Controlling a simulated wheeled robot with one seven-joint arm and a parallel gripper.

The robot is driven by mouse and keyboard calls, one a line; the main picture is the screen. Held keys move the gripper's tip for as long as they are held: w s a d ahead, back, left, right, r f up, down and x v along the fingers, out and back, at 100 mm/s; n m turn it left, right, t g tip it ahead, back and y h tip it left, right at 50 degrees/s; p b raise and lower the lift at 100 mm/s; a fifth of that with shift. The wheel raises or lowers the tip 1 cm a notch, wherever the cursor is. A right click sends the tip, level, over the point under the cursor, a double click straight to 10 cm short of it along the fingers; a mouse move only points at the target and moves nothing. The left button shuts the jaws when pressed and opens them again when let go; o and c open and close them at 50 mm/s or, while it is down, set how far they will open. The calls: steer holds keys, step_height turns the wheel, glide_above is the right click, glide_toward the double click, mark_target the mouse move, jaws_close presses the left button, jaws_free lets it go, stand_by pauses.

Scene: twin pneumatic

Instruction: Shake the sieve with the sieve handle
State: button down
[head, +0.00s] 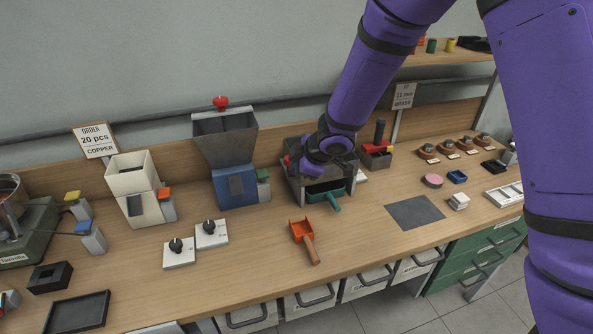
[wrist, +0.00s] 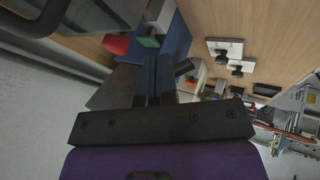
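The sieve appears to be the grey metal box-like unit (head: 296,186) at the middle back of the bench in the head view. A green tray or scoop (head: 325,197) sits at its front opening. My purple arm reaches down over this unit, and my gripper (head: 318,168) is at its top, largely hidden by my own wrist. In the wrist view, the two dark fingers of my gripper (wrist: 155,80) lie close together, with nothing clearly visible between them. I cannot make out the sieve handle; my wrist covers that area.
A blue mill with a grey hopper (head: 236,185) stands just left. An orange scoop (head: 304,240) lies in front, beside two white dial boxes (head: 211,234). A red-and-grey device (head: 376,158) stands to the right. A dark grey mat (head: 414,212) lies bare on the bench.

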steer(key=s+d+r+m+t+h, duration=0.25)
steer(key=s+d+r+m, duration=0.25)
steer(key=d+r, duration=0.65)
steer(key=s+d+r+m+t+h, duration=0.1)
steer(key=s+d+r+m+h, duration=0.35)
steer(key=d+r, duration=0.7)
steer(key=s+d+r+m+g+y, duration=0.1)
steer(key=s+m, duration=0.3)
steer(key=s, duration=0.7)
steer(key=s+d+r+m+g, duration=0.2)
steer(key=s+d+r+m, duration=0.1)
steer(key=s, duration=0.8)
steer(key=shift+d+m+y, duration=0.4)
steer(key=shift+d+m, duration=0.05)
steer(key=shift+m, duration=0.4)
steer(key=shift+r, duration=0.1)
